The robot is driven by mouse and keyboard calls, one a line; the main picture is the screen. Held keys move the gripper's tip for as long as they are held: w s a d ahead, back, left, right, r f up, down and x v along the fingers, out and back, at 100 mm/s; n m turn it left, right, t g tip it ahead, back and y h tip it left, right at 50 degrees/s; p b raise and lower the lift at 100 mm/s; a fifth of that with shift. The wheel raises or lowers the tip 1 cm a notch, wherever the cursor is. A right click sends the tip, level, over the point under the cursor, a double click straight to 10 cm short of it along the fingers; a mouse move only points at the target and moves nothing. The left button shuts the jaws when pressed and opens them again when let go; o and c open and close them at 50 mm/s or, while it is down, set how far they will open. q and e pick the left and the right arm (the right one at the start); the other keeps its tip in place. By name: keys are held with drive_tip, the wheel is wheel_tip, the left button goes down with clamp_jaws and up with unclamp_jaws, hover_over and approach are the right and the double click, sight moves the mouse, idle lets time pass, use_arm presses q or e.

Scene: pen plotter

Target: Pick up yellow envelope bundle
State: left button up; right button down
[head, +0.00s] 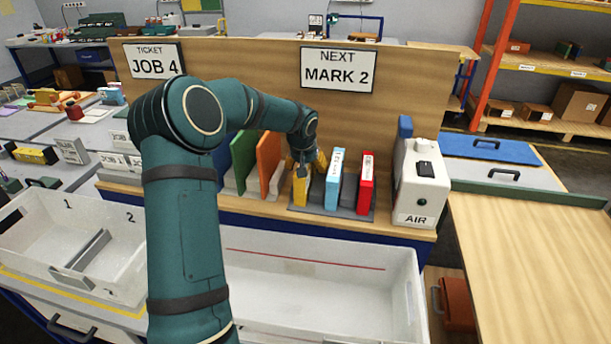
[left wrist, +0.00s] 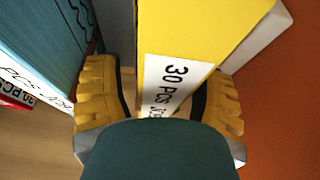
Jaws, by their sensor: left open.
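The yellow envelope bundle (head: 300,190) stands upright in the grey rack (head: 343,212) on the wooden ledge, leftmost of three. My left gripper (head: 311,163) is over its top, partly covering it in the head view. In the left wrist view the yellow bundle (left wrist: 200,35), with a white "30 PCS" label, lies between the two yellow fingers of my open left gripper (left wrist: 160,100). A gap shows beside the left finger; contact at the right one is unclear. My right gripper is not in view.
A light blue bundle (head: 334,182) and a red bundle (head: 366,187) stand just right of the yellow one. Orange (head: 268,160) and green (head: 243,160) panels stand left. A white AIR box (head: 420,190) is right; a white bin (head: 320,290) is in front.

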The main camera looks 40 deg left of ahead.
use_arm(q)
drive_tip(key=shift+r, duration=0.1)
drive_tip(key=shift+c, duration=0.2)
clamp_jaws()
drive_tip(key=shift+s, duration=0.1)
drive_tip(key=shift+r, duration=0.1)
